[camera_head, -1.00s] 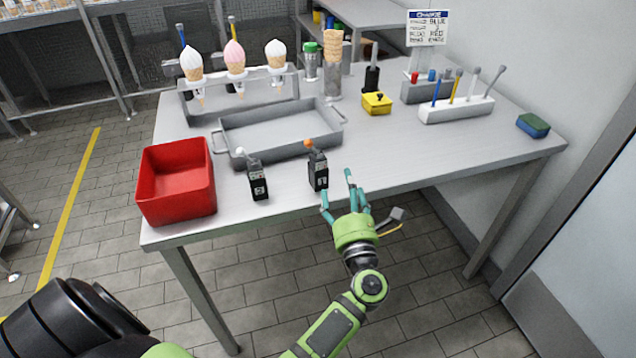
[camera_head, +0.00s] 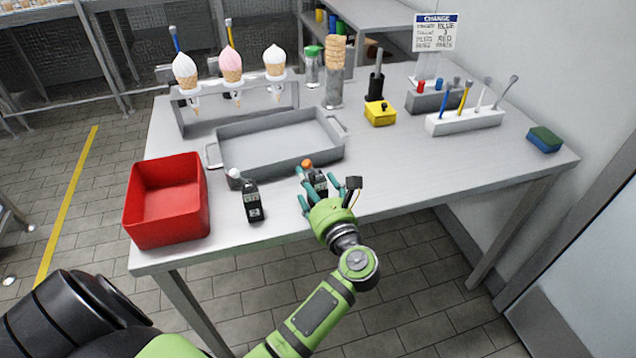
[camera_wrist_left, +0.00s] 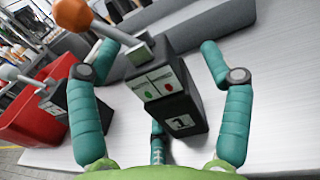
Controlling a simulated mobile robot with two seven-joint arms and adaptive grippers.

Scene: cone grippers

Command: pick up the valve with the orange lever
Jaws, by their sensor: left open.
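The valve with the orange lever (camera_head: 319,183) is a small black block standing near the table's front edge. In the left wrist view the valve (camera_wrist_left: 165,90) shows its orange ball, a label and a number plate. My left gripper (camera_head: 326,188) is open, with its teal fingers spread on both sides of this valve. The wrist view shows the left gripper's fingers (camera_wrist_left: 165,75) apart from the valve's sides, with a third finger low behind its base. A second black valve with a white lever (camera_head: 252,203) stands to the left. My right gripper is not in view.
A red bin (camera_head: 167,205) stands at the table's left front corner. A grey tray (camera_head: 280,143) lies just behind the valves. A yellow block (camera_head: 380,114) and a white tool holder (camera_head: 465,120) are farther right. The right front tabletop is clear.

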